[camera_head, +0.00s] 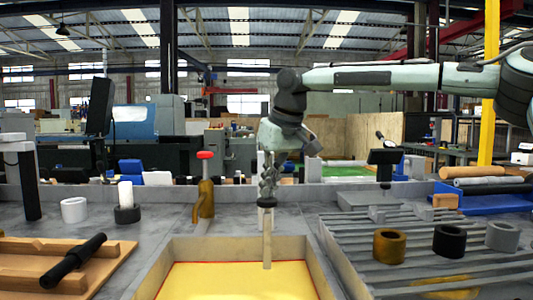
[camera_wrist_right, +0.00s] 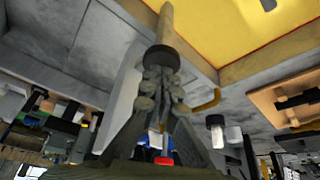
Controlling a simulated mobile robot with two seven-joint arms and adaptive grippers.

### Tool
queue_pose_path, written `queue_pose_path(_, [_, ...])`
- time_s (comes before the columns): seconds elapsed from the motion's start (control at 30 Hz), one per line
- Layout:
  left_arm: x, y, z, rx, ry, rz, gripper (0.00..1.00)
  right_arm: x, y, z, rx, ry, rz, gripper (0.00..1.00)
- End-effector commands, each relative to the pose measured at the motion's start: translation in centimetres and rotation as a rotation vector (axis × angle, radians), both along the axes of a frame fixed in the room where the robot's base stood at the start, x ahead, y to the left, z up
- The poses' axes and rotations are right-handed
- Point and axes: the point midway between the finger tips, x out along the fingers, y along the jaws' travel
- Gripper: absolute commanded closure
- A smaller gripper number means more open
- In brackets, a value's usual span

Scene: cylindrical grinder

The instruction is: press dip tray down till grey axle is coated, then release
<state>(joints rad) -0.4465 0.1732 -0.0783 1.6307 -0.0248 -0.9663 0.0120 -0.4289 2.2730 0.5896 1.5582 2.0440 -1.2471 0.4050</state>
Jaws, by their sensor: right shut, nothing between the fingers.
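A tray holding yellow liquid (camera_head: 235,284), with a tan rim, sits at the front centre; I take it for the dip tray. It also shows in the wrist view (camera_wrist_right: 235,30). An upright tan post (camera_head: 267,240) with a black cap (camera_head: 267,203) stands at the tray's far side. My right gripper (camera_head: 267,194) is shut and empty, pointing down right above the cap. In the right wrist view the closed fingertips (camera_wrist_right: 160,72) meet or nearly meet the cap; contact is unclear. I cannot surely identify the grey axle; a grey rod (camera_head: 488,180) lies at the right. My left gripper is not seen.
A ribbed grey rack (camera_head: 415,262) with brown (camera_head: 389,246), black (camera_head: 449,241) and grey rings (camera_head: 502,236) is at right. A wooden board (camera_head: 40,268) with a black bar (camera_head: 73,261) lies left.

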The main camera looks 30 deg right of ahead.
Motion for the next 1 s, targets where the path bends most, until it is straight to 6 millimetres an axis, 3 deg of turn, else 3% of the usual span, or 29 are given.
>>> queue_pose_path(0.57, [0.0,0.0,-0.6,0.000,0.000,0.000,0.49,-0.2,0.0,-2.8,0.000,0.010,0.000,1.00])
queue_pose_path(1.0, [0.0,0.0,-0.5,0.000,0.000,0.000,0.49,-0.1,0.0,-2.6,0.000,0.008,0.000,1.00])
